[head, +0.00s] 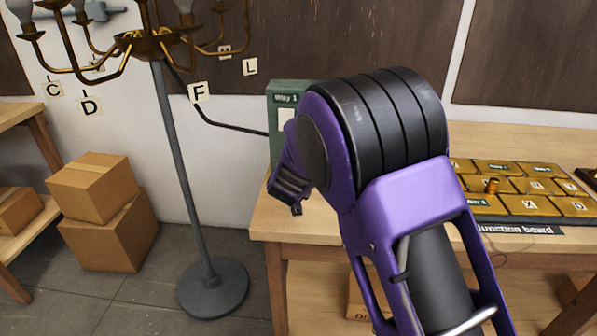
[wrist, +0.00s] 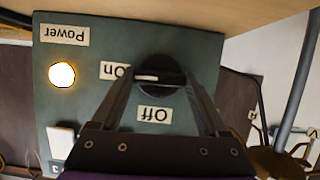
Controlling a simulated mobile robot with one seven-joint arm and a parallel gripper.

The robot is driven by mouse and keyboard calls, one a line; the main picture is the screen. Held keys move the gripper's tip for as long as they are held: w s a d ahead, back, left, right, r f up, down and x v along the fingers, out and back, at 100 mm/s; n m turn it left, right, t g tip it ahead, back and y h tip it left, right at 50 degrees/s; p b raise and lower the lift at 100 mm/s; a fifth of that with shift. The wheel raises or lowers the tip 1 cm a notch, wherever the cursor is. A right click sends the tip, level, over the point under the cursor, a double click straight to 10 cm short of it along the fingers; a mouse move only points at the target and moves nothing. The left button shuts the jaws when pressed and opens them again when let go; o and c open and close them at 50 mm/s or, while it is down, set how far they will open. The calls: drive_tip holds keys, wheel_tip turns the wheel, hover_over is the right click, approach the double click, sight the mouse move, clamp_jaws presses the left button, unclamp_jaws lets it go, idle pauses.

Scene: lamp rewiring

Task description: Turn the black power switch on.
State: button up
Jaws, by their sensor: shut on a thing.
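The black power switch (wrist: 160,66) is a round knob on a green panel (wrist: 95,130), seen upside down in the wrist view. Its white mark lies towards the "On" label (wrist: 115,70); the "Off" label (wrist: 155,114) is nearer my gripper's base. The round lamp (wrist: 62,74) beside the "Power" label (wrist: 65,34) glows bright yellow-white. My gripper (wrist: 163,82) is shut on the knob, one finger on each side. In the head view my purple arm hides the fingers and the switch; part of a green box (head: 284,95) shows behind it.
The green box stands on a wooden workbench (head: 262,222). A junction board (head: 520,229) with brass tiles lies to the right. A tall brass lamp on a grey pole (head: 178,150) stands to the left, near stacked cardboard boxes (head: 108,230). A dark cable (head: 230,126) runs to the green box.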

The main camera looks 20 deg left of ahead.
idle(0.4)
drive_tip(key=o, duration=1.2)
drive_tip(key=shift+o, duration=0.2)
drive_tip(key=p+v, duration=0.2)
drive_tip(key=v, duration=1.5)
drive_tip(key=shift+s+d, duration=0.2)
drive_tip(key=shift+r, duration=0.1)
